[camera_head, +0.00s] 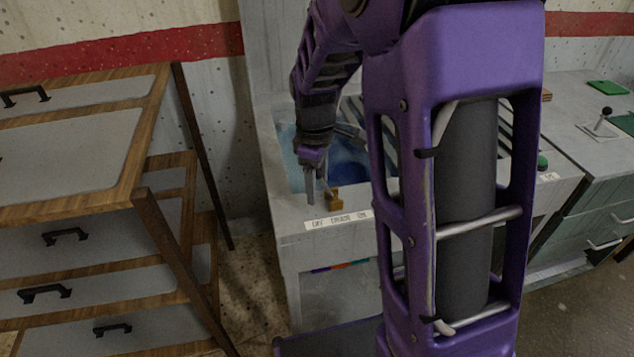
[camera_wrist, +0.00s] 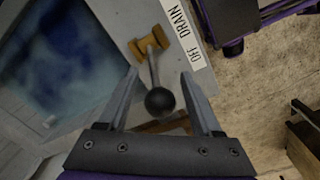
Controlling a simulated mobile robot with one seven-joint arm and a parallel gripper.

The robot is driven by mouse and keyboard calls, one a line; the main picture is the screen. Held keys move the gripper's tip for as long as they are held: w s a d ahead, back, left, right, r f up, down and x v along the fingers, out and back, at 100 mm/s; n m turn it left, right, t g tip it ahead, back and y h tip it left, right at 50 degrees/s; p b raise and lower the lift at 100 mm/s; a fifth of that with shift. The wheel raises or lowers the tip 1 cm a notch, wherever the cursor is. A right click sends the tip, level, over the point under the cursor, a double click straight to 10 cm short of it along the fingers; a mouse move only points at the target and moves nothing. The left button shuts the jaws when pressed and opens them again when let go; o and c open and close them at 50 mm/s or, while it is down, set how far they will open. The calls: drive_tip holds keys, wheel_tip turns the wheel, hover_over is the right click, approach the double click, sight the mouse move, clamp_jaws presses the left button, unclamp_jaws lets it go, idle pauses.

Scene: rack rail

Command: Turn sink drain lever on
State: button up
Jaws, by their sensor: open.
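The drain lever is a thin grey rod with a black ball knob (camera_wrist: 160,101), set in a brass-coloured mount (camera_wrist: 150,43). The mount (camera_head: 335,201) stands on the front ledge of the sink, behind a white label (camera_head: 338,219) that reads OFF, DRAIN, ON from left to right. In the wrist view the rod leans towards the OFF end of the label (camera_wrist: 182,35). My gripper (camera_wrist: 159,72) is open, with a finger on each side of the knob and visible gaps between. In the head view my gripper (camera_head: 311,190) points down just left of the mount; the knob is hard to make out.
The blue sink basin (camera_head: 345,163) lies behind the ledge. A wooden drawer cabinet (camera_head: 80,200) stands to the left, with a floor gap between. A grey counter (camera_head: 590,110) with another lever (camera_head: 606,112) is at the right. My arm hides part of the sink unit.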

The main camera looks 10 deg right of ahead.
clamp_jaws()
idle(1.4)
